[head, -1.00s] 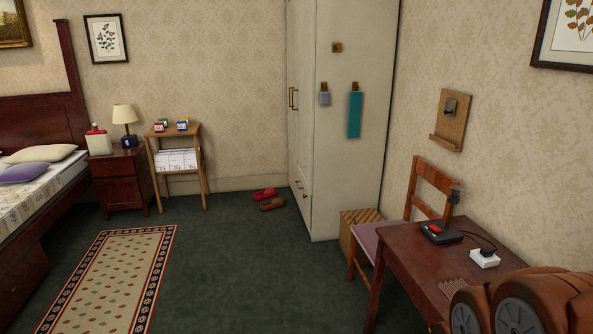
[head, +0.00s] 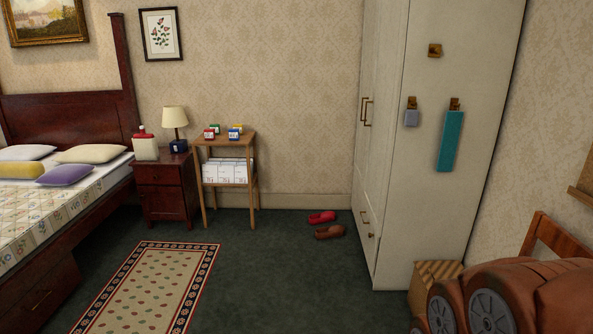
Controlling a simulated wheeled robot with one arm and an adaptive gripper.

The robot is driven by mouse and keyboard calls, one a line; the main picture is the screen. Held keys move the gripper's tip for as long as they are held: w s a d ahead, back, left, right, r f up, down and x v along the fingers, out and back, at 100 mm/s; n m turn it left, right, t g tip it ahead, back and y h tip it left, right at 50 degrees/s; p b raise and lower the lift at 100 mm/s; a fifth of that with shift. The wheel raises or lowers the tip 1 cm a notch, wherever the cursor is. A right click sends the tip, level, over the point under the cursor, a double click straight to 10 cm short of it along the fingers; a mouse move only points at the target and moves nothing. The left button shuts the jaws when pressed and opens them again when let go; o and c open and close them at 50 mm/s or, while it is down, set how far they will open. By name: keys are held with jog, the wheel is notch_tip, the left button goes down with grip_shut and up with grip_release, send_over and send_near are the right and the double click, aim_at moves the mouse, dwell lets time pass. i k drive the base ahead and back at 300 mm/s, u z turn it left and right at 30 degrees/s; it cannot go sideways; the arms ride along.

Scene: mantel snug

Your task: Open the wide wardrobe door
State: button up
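The tall cream wardrobe (head: 430,210) stands against the back wall at the right of the head view. Its door front (head: 378,60) faces left and shows at a steep angle. Two brass handles (head: 366,111) sit side by side near mid-height, and the doors look shut. A drawer with a small handle (head: 365,217) and a keyhole plate is below. Which door is the wide one is hard to tell from here. My gripper is not in view; only brown rounded parts of my arm show at the lower right.
A red slipper (head: 322,217) and a brown slipper (head: 329,232) lie on the floor before the wardrobe. The bed is at left; a rug (head: 150,285) lies mid-floor. Green carpet before the wardrobe is otherwise free.

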aim_at(392, 16)
jog(key=u, duration=0.15)
jog(key=i, duration=4.65)
jog(key=z, duration=0.25)
